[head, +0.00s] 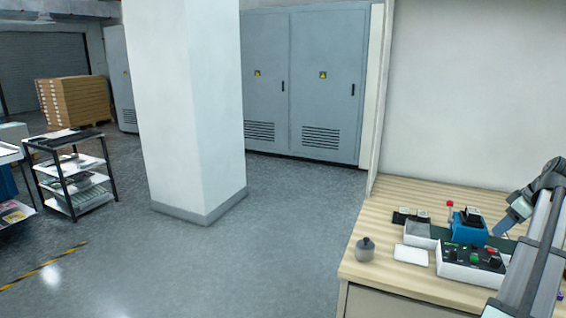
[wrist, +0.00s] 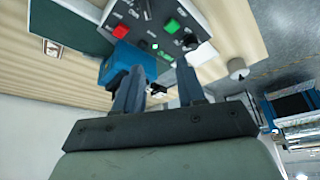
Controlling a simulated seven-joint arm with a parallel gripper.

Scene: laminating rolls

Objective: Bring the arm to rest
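My gripper (wrist: 159,68) reaches up into the wrist view with its two dark blue-grey fingers apart and nothing visible between them. In the head view my arm comes in at the right edge, and my gripper (head: 502,230) points down beside the blue device (head: 468,229) on the workbench (head: 362,270). The blue device also shows in the wrist view (wrist: 115,66), partly behind the left finger. A control box (head: 472,262) with red and green buttons stands in front of it; the box shows beyond the fingers in the wrist view (wrist: 150,22). I cannot tell whether the fingers touch anything.
A grey knobbed weight (head: 366,250) stands near the bench's left edge, with a white pad (head: 411,255) and a grey tray (head: 420,235) to its right. A white pillar (head: 190,110), a shelf cart (head: 75,185) and grey cabinets (head: 305,85) stand beyond open floor.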

